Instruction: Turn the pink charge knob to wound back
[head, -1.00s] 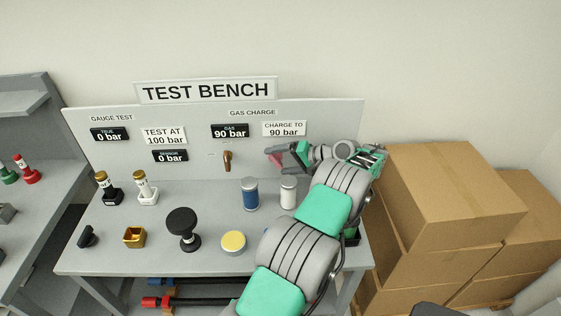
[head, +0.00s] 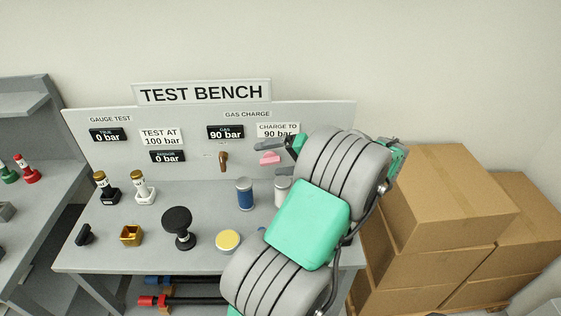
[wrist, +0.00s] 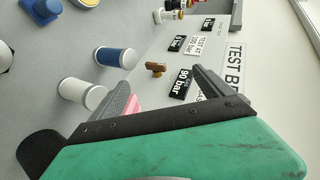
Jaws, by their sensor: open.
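The pink charge knob (head: 270,158) sticks out from the upright panel (head: 200,180), below the "CHARGE TO 90 bar" label (head: 278,130). In the wrist view only part of the pink knob (wrist: 133,103) shows, beside one grey finger. My gripper (head: 292,143) is just right of the knob, mostly hidden behind my own arm link. In the wrist view my gripper (wrist: 163,82) has its two fingers spread with nothing held between them. I cannot tell whether a finger touches the knob. The gas display (head: 225,131) reads 90 bar.
A brown knob (head: 223,160) is on the panel left of the pink one. A blue canister (head: 245,194) and a white canister (head: 282,190) stand on the bench below. Cardboard boxes (head: 440,205) are stacked at the right.

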